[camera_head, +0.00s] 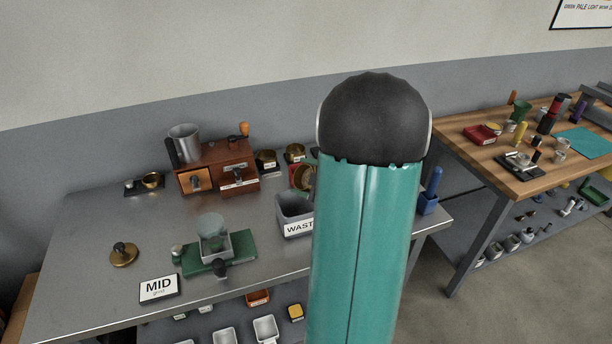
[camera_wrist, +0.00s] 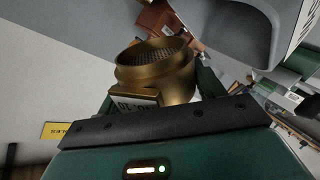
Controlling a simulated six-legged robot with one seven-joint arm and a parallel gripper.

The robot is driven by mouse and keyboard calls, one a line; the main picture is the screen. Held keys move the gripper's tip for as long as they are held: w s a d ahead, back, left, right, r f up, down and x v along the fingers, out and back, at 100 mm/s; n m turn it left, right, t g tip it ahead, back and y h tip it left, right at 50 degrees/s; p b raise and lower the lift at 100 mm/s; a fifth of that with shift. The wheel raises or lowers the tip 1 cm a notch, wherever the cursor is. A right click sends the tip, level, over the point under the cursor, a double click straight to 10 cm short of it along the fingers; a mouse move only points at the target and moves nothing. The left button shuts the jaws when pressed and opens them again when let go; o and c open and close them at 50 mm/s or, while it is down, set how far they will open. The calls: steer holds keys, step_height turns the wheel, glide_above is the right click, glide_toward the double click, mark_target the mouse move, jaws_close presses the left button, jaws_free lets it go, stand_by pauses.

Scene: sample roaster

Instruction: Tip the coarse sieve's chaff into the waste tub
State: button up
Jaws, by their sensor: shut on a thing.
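My gripper (camera_wrist: 160,92) is shut on a brass sieve (camera_wrist: 158,72) in the wrist view, with a dark green finger on each side. The grey waste tub (camera_wrist: 238,30) is close by at the upper right of that view, apart from the sieve. In the head view the waste tub (camera_head: 293,213), marked "WAST", stands on the steel table. A tilted brass ring (camera_head: 301,178) behind it seems to be the sieve; my arm hides the gripper.
A blue holder (camera_head: 428,203) is at the right edge. The table's left part is mostly clear.

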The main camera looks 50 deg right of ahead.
steer(key=n+h, duration=0.1)
steer(key=a+n+g, duration=0.1)
steer(key=n, duration=0.1)
steer(key=shift+w+a+f+h, duration=0.15)
steer(key=shift+w+f+h, duration=0.05)
steer(key=shift+f+h, duration=0.2)
steer(key=n, duration=0.1)
steer(key=a+n+h, duration=0.1)
steer(key=shift+w+f+n+g+h, duration=0.1)
steer(key=shift+f+n+g+h, duration=0.2)
steer(key=shift+f+g, duration=0.1)
steer(key=n+h, duration=0.1)
steer(key=a+n+h, duration=0.1)
steer(key=n, duration=0.1)
steer(key=shift+w+a+f+n+h, duration=0.15)
steer(key=shift+w+n+h, duration=0.05)
steer(key=shift+n+h, duration=0.1)
stand_by(0.8)
step_height(320, 180, up, 3)
steer(key=shift+r, duration=0.1)
